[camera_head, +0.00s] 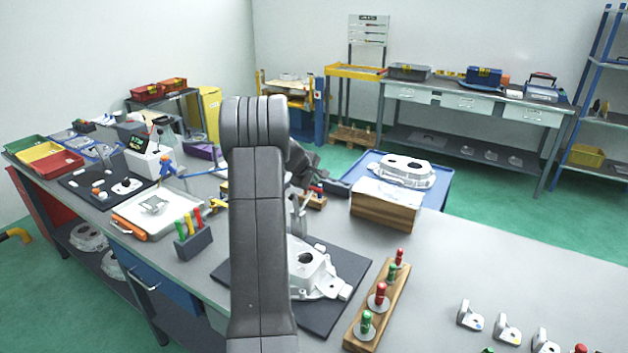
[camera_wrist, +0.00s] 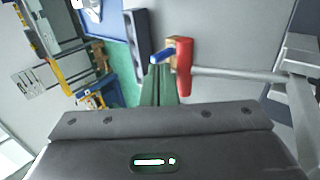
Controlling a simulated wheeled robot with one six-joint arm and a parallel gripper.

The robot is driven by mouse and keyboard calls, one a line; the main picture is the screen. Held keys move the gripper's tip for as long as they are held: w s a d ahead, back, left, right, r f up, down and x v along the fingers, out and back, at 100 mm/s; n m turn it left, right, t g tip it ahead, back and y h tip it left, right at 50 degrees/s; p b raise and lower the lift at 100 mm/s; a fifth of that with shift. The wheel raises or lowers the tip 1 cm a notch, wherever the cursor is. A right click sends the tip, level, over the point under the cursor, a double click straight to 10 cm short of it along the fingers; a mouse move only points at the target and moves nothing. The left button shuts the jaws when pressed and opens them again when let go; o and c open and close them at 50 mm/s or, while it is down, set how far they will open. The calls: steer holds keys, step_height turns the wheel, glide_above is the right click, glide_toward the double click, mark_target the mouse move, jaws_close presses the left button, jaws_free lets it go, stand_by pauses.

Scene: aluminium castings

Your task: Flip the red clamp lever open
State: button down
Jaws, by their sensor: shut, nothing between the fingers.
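The red clamp lever (camera_wrist: 184,66) shows in the wrist view as a red grip at the end of a grey metal bar (camera_wrist: 238,73) that runs off to the right. My gripper (camera_wrist: 160,72) is shut and empty, with its narrow fingers just left of the red grip. I cannot tell whether they touch it. In the head view my wrist (camera_head: 303,165) is over the bench, partly behind my own arm. The lever is not clear there. A light metal casting (camera_head: 318,278) sits on a dark mat (camera_head: 352,262), partly hidden by my arm.
A wooden rack (camera_head: 358,332) with red and green knobbed gauges stands right of the mat. A wooden block (camera_head: 385,208) is behind it. Small brackets (camera_head: 470,316) stand at the right front. The bench right of the rack is partly clear.

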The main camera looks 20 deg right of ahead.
steer(key=shift+a+r, duration=0.1)
steer(key=b+v, duration=0.2)
steer(key=v, duration=1.1)
steer(key=shift+r, duration=0.2)
steer(key=shift+s+a, duration=0.1)
steer(key=p, duration=0.1)
glide_above(308, 197)
steer(key=f, duration=0.4)
steer(key=w+f, duration=0.1)
steer(key=f, duration=0.2)
steer(key=shift+d, duration=0.4)
steer(key=shift+s+a+f+b, duration=0.1)
steer(key=shift+s+f+b, duration=0.05)
steer(key=shift+b, duration=0.35)
steer(key=shift+s+a+r+t+h+b, duration=0.2)
steer(key=shift+s+a+t+h+b, duration=0.1)
steer(key=shift+s+h+b, duration=0.15)
steer(key=shift+a+b, duration=0.15)
steer(key=shift+b, duration=0.35)
steer(key=shift+p+v, duration=0.5)
steer(key=shift+v, duration=0.55)
steer(key=shift+s+a+f, duration=0.1)
steer(key=shift+s+a, duration=0.1)
steer(key=shift+a, duration=0.05)
